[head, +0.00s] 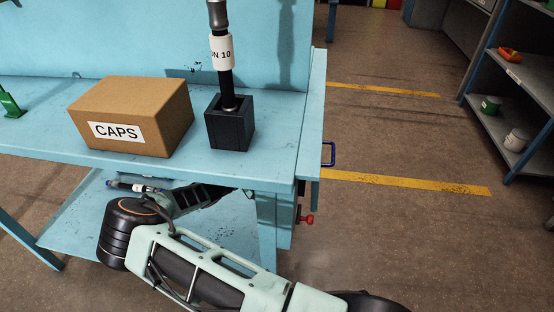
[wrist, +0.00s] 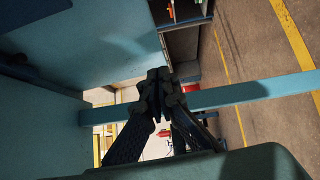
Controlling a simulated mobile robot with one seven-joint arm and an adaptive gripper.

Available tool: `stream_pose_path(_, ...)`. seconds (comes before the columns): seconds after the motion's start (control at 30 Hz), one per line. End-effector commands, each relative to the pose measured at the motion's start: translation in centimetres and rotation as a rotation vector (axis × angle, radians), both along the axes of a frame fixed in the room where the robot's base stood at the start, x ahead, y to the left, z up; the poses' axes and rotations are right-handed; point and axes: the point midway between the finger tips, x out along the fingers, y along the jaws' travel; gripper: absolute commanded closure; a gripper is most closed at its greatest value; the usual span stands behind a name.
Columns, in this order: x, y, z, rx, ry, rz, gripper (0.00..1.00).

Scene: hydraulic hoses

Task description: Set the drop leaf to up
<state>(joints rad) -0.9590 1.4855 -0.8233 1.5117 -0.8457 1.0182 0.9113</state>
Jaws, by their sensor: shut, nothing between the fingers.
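The light blue workbench (head: 60,146) has a narrow light blue flap, apparently the drop leaf (head: 312,130), along its right end. A dark blue handle (head: 328,153) sticks out from its outer side. I cannot tell for certain whether the leaf is level or hanging. A red knob (head: 307,219) sits below the bench's right end. My arm reaches in under the front of the bench, and my gripper's tips are not clear in the head view. In the wrist view my gripper (wrist: 160,76) is shut and empty, with blue panels to its left and a blue bar (wrist: 255,91) behind it.
A CAPS carton (head: 135,115) and a black block (head: 230,122) holding an upright hose stand on the bench. A hose end (head: 135,187) lies below the bench top. Shelving (head: 515,105) stands at the far right. The floor (head: 400,150) right of the bench is clear.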

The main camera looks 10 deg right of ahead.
Motion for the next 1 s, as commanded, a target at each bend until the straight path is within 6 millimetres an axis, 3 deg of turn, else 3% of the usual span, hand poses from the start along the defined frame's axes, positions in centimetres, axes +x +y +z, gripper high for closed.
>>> stream_pose_path(0.17, 1.4, -3.7, -0.1, -0.001, -0.001, -0.004, 1.0)
stream_pose_path(0.4, 0.1, -6.3, 0.2, 0.0, 0.001, -0.001, 1.0)
stream_pose_path(1.0, -0.3, -7.3, 0.4, 0.0, 0.001, 0.0, 1.0)
